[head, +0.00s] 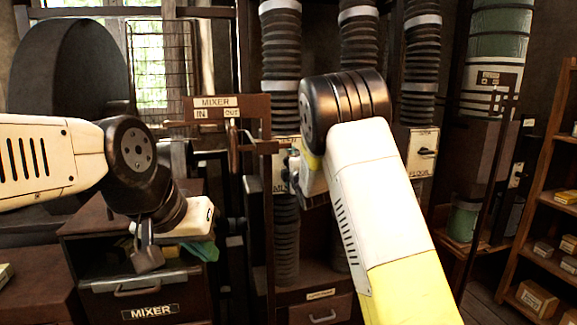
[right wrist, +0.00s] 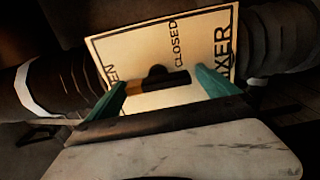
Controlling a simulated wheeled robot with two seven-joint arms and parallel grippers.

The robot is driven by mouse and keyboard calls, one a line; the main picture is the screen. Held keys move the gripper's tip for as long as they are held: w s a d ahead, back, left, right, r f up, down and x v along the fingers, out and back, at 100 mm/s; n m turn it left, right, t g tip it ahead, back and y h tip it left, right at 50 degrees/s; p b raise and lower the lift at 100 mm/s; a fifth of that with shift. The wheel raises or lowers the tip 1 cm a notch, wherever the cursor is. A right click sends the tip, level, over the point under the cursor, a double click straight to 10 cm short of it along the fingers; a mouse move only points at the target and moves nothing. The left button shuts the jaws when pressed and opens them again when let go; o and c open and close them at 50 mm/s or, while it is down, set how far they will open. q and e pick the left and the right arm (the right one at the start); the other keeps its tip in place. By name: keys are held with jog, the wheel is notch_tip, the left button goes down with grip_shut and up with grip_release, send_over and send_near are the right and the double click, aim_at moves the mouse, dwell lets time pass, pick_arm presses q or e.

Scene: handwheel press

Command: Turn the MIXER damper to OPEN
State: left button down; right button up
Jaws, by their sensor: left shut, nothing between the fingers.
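The MIXER damper plate (right wrist: 140,45) is cream, with the words CLOSED and part of OPEN and MIXER, in the right wrist view. Its dark and brown lever handle (right wrist: 158,84) lies between the two teal fingers of my right gripper (right wrist: 163,92). The fingers are spread, one at each end of the handle; I cannot tell whether they touch it. In the head view the damper plate (head: 281,178) is partly hidden by my right arm. My left gripper (head: 203,250) is shut and empty, low at the left above the MIXER drawer cabinet.
A MIXER IN/OUT sign (head: 213,108) stands left of the ribbed ducts (head: 281,45). The FLOUR damper plate (head: 424,148) is right of my right arm. A shelf (head: 545,200) stands far right.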

jog(key=v, duration=0.8)
jog(key=s+d+r+m+g+h, duration=0.2)
jog(key=s+d+m+g, duration=0.2)
jog(key=s+d+m, duration=0.55)
jog(key=s+d+f+m+g, duration=0.1)
jog(key=s+m+g, duration=0.2)
jog(key=s, duration=1.2)
jog(key=s+d+f+m+g, duration=0.1)
jog(key=s+m+g, duration=0.3)
jog(key=s+m, duration=0.4)
jog(key=s+d, duration=0.1)
jog(key=s, duration=0.6)
jog(key=shift+s, duration=0.1)
